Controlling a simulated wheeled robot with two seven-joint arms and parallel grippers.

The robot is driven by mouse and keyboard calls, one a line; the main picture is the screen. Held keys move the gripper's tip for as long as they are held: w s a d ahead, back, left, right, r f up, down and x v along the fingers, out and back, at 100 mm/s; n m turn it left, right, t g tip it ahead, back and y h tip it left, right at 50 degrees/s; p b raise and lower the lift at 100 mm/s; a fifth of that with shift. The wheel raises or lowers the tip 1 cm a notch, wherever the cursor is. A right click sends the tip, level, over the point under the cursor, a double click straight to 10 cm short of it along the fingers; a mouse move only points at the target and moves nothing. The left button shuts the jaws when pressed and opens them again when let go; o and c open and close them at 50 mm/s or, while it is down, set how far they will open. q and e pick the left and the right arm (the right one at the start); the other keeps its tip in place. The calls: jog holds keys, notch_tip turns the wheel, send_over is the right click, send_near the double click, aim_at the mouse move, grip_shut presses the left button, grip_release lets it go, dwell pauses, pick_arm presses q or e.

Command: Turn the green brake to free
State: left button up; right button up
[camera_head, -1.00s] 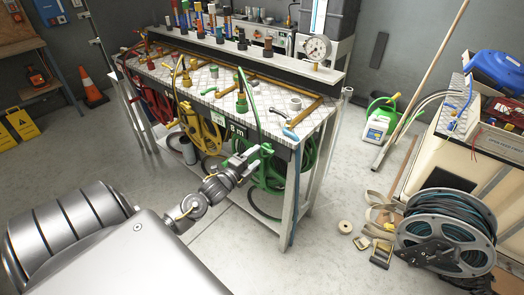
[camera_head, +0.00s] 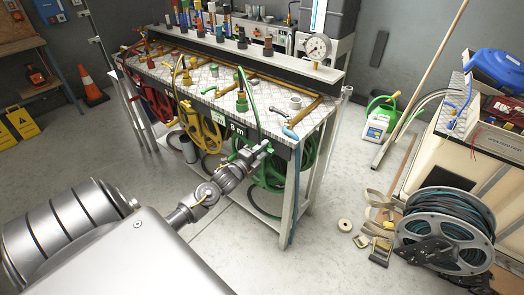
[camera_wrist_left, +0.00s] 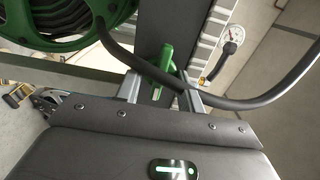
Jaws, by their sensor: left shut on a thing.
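The green brake (camera_wrist_left: 168,58) is a small green lever, seen in the left wrist view between the two fingers of my left gripper (camera_wrist_left: 160,88). My left gripper is shut on it. In the head view, my left gripper (camera_head: 262,150) is at the front of the bench beside the green reel (camera_head: 273,178), and it hides most of the brake. The green reel (camera_wrist_left: 62,38) also shows at the upper left of the left wrist view. I cannot read any brake marking. My right gripper is in neither view.
A dark hose (camera_wrist_left: 150,70) crosses close to my left fingers in the wrist view. Yellow (camera_head: 196,125) and red (camera_head: 155,100) reels hang left along the bench. The floor between is mostly clear.

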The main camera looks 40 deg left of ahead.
pick_arm(q)
jog(key=shift+n, duration=0.3)
jog(key=shift+f+n+p, duration=0.1)
jog(key=shift+n+p, duration=3.4)
jog(key=shift+n, duration=5.2)
jog(key=o, duration=1)
jog(key=shift+c, duration=0.2)
jog(key=s+b, duration=0.1)
jog(key=s, duration=1)
jog(key=shift+d+b, duration=0.15)
jog(key=shift+b, duration=0.15)
